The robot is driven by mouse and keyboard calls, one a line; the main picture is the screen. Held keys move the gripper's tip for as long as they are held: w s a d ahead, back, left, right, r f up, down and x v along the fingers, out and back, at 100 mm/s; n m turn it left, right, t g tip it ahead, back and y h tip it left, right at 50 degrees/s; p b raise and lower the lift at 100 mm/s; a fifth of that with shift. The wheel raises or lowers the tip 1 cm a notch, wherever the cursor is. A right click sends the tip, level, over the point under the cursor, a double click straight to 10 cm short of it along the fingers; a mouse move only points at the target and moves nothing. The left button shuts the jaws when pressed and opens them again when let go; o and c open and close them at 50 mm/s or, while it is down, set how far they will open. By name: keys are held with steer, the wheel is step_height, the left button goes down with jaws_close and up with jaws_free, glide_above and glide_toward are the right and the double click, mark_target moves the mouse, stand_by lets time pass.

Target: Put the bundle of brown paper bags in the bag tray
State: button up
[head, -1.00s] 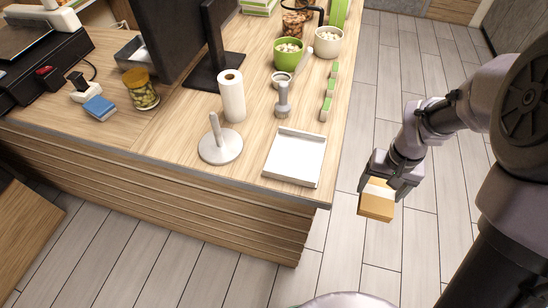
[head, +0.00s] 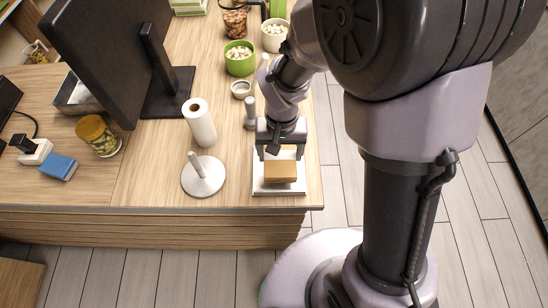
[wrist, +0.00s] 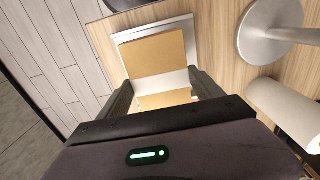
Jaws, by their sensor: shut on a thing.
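The bundle of brown paper bags (head: 281,171) is a tan block with a pale band around it. My gripper (head: 280,155) is shut on it and holds it over the bag tray. The bag tray (head: 279,191) is a shallow white tray near the front right corner of the counter. In the wrist view the bundle (wrist: 154,54) lies between my fingers, with the tray's white rim (wrist: 150,28) showing around it. I cannot tell whether the bundle touches the tray floor.
A round grey stand with a short post (head: 204,178) and a paper towel roll (head: 200,123) stand left of the tray. A jar with a yellow lid (head: 98,136) and a blue block (head: 58,167) are farther left. The counter's front edge runs just below the tray.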

mark_target(279, 161)
step_height(279, 161, down, 5)
steer(key=shift+a+r+b, duration=0.15)
steer(key=shift+r+b, duration=0.05)
steer(key=shift+b, duration=0.4)
steer(key=shift+r, duration=0.1)
steer(key=o, duration=1.1)
steer(key=shift+f, duration=0.2)
steer(key=o, duration=0.4)
steer(key=shift+w+r, duration=0.1)
